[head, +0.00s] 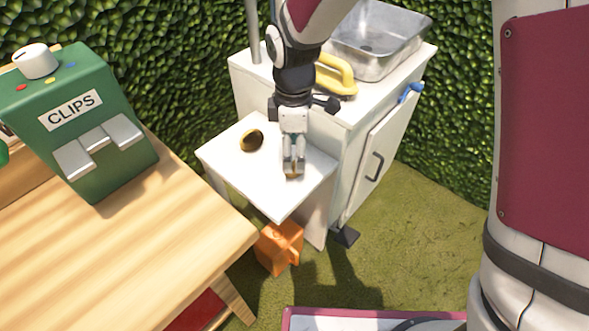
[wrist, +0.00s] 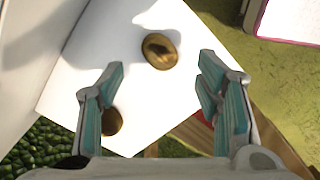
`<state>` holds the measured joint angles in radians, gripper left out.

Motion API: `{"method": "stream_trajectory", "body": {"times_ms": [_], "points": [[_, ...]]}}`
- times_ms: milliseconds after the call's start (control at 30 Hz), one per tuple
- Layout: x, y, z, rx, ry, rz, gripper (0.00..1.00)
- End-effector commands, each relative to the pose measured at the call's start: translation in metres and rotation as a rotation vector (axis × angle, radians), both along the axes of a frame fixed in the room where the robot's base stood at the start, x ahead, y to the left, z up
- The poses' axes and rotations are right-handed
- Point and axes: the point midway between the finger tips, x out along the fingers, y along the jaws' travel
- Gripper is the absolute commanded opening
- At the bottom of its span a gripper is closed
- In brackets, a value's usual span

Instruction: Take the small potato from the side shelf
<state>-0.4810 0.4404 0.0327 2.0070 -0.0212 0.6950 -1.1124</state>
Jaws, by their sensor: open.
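The white side shelf (head: 235,165) holds two brown, rounded, potato-like things. One potato (head: 251,140) lies toward the back left and shows dark with a golden edge. It also shows in the wrist view (wrist: 112,122), partly hidden behind a finger. The other potato (wrist: 160,50) lies just beyond the gap between my fingertips in the wrist view. In the head view only a bit of brown shows at my fingertips. I cannot tell for sure which is smaller. My gripper (head: 293,168) points down over the shelf, open, with nothing between its teal-padded fingers (wrist: 162,78).
A white cabinet (head: 345,150) with a metal sink (head: 375,45) and a yellow handle-like thing (head: 337,75) adjoins the shelf. A wooden table (head: 150,240) with a green clips box (head: 85,125) stands left. An orange object (head: 280,246) is below the shelf. A hedge (head: 165,40) closes the back.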

Motion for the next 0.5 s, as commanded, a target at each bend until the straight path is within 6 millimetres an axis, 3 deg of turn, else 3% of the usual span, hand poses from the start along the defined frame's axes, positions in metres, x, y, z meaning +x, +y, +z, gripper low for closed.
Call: {"method": "stream_trajectory", "body": {"times_ms": [500], "points": [[0.000, -0.002, -0.053, 0.000, 0.000, -0.001, 0.59]]}}
